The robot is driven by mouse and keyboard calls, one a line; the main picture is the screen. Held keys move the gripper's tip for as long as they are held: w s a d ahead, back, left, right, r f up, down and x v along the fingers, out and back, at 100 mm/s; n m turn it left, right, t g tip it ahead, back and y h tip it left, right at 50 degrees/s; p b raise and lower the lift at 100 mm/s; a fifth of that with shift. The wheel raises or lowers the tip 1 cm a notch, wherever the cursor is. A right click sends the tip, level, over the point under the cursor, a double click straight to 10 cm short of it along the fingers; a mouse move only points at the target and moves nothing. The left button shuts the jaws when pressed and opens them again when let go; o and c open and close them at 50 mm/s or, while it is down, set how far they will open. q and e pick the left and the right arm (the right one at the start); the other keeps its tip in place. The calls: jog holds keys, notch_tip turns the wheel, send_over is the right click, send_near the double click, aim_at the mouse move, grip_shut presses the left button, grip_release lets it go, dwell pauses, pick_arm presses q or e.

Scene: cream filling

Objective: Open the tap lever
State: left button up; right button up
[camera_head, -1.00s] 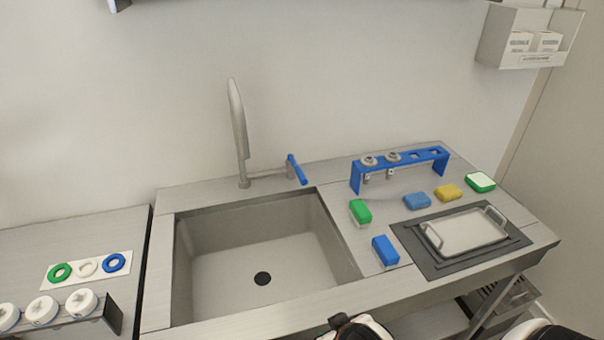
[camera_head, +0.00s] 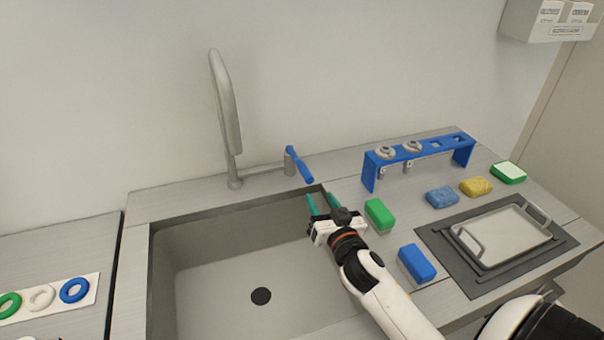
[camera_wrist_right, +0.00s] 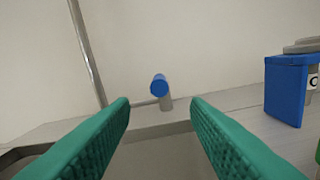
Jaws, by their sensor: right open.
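The tap lever (camera_head: 300,165) is a blue handle on a grey post to the right of the tall grey tap (camera_head: 228,110), behind the sink. The fingers also show in the right wrist view (camera_wrist_right: 160,115).
A grey sink (camera_head: 215,235) lies below the tap. To the right are a blue rack (camera_head: 370,175) with metal nozzles, green (camera_head: 380,214) and blue (camera_head: 417,262) sponges, and a metal tray (camera_head: 505,236) on a dark mat. Coloured rings (camera_head: 74,290) lie at the left.

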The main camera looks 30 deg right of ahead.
aim_at(306, 175)
jog(key=x, duration=0.2)
jog(key=p+x, duration=0.1)
jog(key=x, duration=0.1)
jog(key=shift+r, duration=0.4)
jog(key=x, duration=0.5)
jog(key=shift+f, duration=0.25)
pick_arm(q)
jog(key=shift+s+r, duration=0.6)
jog(key=shift+r, duration=0.25)
pick_arm(e)
jog(key=shift+x, duration=0.8)
pick_arm(q)
jog(key=shift+a, duration=0.1)
pick_arm(e)
jog(key=shift+d, duration=0.1)
pick_arm(q)
jog(key=shift+s, duration=0.3)
pick_arm(e)
grip_shut()
